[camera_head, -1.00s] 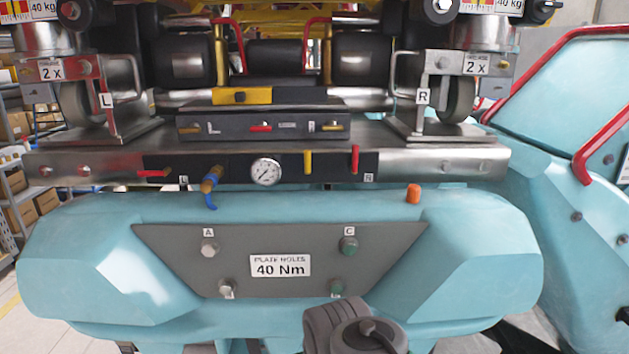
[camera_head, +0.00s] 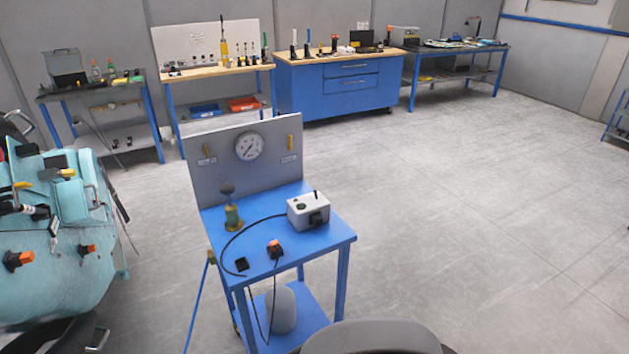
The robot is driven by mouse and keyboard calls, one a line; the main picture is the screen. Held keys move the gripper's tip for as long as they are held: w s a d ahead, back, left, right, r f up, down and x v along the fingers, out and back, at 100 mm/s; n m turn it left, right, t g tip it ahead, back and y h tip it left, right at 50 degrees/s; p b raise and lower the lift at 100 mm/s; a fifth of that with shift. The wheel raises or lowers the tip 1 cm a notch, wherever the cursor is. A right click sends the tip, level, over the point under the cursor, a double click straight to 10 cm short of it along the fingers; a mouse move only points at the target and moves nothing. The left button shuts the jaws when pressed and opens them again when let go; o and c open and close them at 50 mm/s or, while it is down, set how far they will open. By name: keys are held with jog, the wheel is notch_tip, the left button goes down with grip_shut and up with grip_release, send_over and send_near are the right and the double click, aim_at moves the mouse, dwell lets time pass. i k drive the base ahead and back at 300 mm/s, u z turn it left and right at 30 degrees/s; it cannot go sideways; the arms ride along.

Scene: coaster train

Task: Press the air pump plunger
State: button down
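A small pump-like device (camera_head: 233,218) with a green and brass body stands upright on the blue cart (camera_head: 325,237). A dark round knob (camera_head: 227,188) on a short stem tops it; this looks like the plunger, and it stands raised above the body. Nothing touches it. My gripper is not in view; only a dark rounded part of my own arm shows at the bottom edge, well apart from the pump.
The cart's grey back panel (camera_head: 190,180) carries a round gauge (camera_head: 248,146) and two yellow levers. The teal train (camera_head: 50,265) stands left. Floor right of the cart is clear.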

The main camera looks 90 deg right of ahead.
aim_at(227, 189)
jog(key=z, duration=1.55)
jog(key=k, duration=0.1)
jog(key=u, duration=0.95)
jog(key=i, duration=0.5)
jog(key=z, duration=0.05)
